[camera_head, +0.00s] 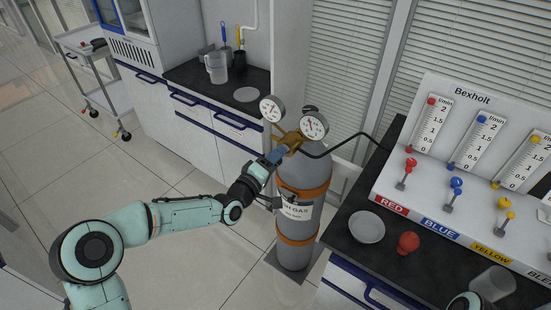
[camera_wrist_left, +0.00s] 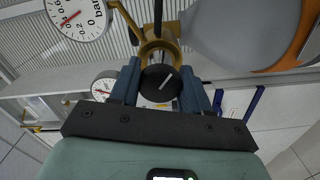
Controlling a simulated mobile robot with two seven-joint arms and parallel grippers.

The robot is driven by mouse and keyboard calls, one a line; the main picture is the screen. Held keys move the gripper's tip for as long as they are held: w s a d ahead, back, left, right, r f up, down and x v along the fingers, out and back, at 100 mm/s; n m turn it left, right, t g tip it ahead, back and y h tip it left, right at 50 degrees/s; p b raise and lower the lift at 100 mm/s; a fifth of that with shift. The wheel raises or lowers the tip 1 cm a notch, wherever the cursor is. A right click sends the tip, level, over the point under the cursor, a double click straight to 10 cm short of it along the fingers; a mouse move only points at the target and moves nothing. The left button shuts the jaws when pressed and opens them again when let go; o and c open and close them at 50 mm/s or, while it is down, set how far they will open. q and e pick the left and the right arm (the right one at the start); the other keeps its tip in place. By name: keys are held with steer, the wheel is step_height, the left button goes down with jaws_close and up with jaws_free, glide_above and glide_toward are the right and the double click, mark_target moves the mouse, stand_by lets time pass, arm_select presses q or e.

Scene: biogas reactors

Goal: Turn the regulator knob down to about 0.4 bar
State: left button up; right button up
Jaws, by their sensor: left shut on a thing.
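The regulator knob (camera_wrist_left: 160,82) is black with a white pointer line and sits between the two blue fingers of my left gripper (camera_head: 276,155) in the left wrist view. The gripper is shut on it. The pointer line slants up to the right. The brass regulator (camera_head: 291,140) tops a grey gas cylinder (camera_head: 302,178). Two white gauges (camera_head: 272,108) (camera_head: 314,125) stand above it. In the wrist view the bar gauge (camera_wrist_left: 80,14) is cut off at the top; its red needle points left-down near the low numbers, its exact reading unclear. My right gripper is out of view.
A counter at right holds a flowmeter panel (camera_head: 463,85), a plate (camera_head: 367,227), a red bulb (camera_head: 408,242) and a glass beaker (camera_head: 493,283). A black hose (camera_head: 345,146) runs from the regulator toward the panel. Another counter (camera_head: 190,75) stands behind left. Open floor lies at left.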

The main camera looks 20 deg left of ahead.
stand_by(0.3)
arm_select(q)
steer(key=o, duration=0.9)
steer(key=shift+d, duration=0.1)
steer(key=shift+o, duration=0.2)
steer(key=shift+s, duration=0.2)
steer(key=p+v, duration=0.1)
steer(key=v, duration=1.2)
